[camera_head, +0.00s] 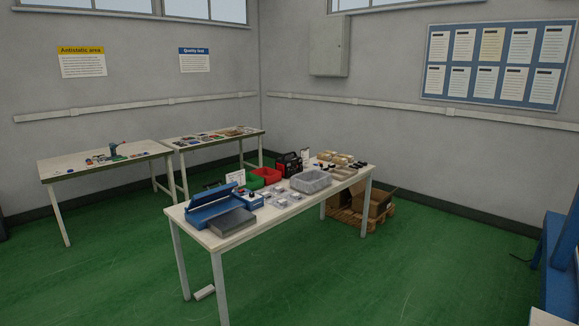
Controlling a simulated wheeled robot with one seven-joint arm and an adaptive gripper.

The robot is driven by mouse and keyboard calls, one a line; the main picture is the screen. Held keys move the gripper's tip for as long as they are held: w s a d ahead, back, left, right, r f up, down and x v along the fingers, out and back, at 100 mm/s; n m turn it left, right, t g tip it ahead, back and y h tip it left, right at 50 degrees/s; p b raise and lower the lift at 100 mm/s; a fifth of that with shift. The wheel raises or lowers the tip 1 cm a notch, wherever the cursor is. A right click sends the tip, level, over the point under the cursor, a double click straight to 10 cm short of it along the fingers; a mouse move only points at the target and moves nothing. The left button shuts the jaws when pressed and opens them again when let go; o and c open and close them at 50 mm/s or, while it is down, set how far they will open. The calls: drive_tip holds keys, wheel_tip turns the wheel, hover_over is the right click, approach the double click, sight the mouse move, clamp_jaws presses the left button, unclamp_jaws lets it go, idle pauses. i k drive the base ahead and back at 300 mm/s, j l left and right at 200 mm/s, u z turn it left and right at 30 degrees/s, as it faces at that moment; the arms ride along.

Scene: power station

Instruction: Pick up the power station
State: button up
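A black boxy device with red parts (289,164), which looks like the power station, stands upright toward the back of the white table (293,208) in the middle of the room. It is small in this view, so its handle and details are hard to make out. A grey open tray (311,181) in front of it and a red bin (268,176) to its left stand close by. My gripper is not in view.
Two workbenches (105,159) line the back left. Cardboard boxes on a pallet (376,207) sit behind the table. Green floor (400,275) is clear at front right.

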sight(291, 165)
drive_tip(key=i+j, duration=0.3)
drive_tip(key=i+j+z, duration=0.1)
drive_tip(key=i+z, duration=0.15)
drive_tip(key=i, duration=0.25)
drive_tip(key=i+j+z, duration=0.25)
drive_tip(key=i, duration=0.2)
drive_tip(key=i+j+z, duration=0.25)
drive_tip(key=i, duration=0.2)
drive_tip(key=i+l, duration=0.15)
drive_tip(key=i, duration=0.65)
drive_tip(key=i+l+z, duration=0.15)
drive_tip(key=i, duration=0.7)
drive_tip(key=i+j+u, duration=0.15)
drive_tip(key=i+u, duration=0.75)
drive_tip(key=i+l+u, duration=0.25)
drive_tip(key=i+u, duration=0.15)
drive_tip(key=i+l+u, duration=0.55)
drive_tip(key=i+u, duration=0.15)
drive_tip(key=i, duration=0.15)
drive_tip(key=i+l+u, duration=0.55)
drive_tip(key=i, duration=0.25)
